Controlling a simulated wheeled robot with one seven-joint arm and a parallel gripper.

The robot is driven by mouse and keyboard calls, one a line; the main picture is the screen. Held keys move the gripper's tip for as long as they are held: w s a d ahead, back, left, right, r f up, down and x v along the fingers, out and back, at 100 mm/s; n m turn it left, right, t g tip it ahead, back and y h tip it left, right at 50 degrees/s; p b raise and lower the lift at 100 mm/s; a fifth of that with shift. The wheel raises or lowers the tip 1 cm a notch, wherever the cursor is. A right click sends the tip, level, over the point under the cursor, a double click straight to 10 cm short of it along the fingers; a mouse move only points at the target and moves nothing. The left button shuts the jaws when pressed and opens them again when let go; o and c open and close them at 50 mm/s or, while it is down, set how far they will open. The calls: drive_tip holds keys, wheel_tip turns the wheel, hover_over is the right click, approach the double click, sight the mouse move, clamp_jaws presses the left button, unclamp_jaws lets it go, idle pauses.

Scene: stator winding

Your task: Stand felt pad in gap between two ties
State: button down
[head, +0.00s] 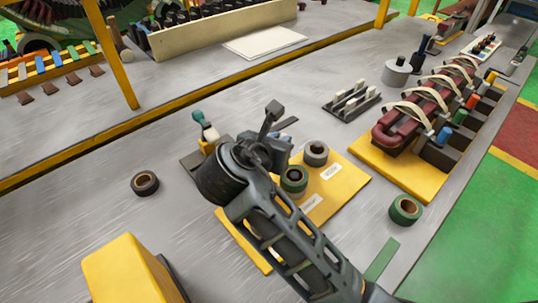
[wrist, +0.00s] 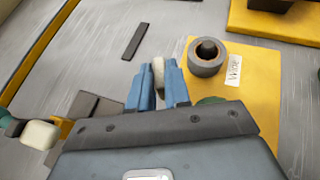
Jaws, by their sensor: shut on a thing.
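In the wrist view my gripper (wrist: 157,82) is shut on a small off-white felt pad (wrist: 158,70), whose end shows between the two blue fingers. In the head view my gripper (head: 277,150) is over the left side of the yellow mat, and the pad cannot be made out there. A row of maroon coils (head: 392,124) wrapped by several cream ties (head: 408,110) stands on a yellow base at the right, well away from my gripper. Whether pads stand in the gaps between the ties is too small to tell.
A dark rack (head: 351,103) with white pieces lies between my gripper and the coils. Tape rolls (head: 316,153) stand on the yellow mat (head: 345,185). A grey weight (head: 396,72) stands behind the coils.

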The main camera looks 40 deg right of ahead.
drive_tip(key=shift+w+a+f, duration=0.8)
drive_tip(key=shift+w+a, duration=0.05)
drive_tip(key=shift+a, duration=0.05)
drive_tip(key=shift+f, duration=2)
drive_tip(key=c, duration=1.1)
unclamp_jaws()
drive_tip(key=shift+f, duration=0.1)
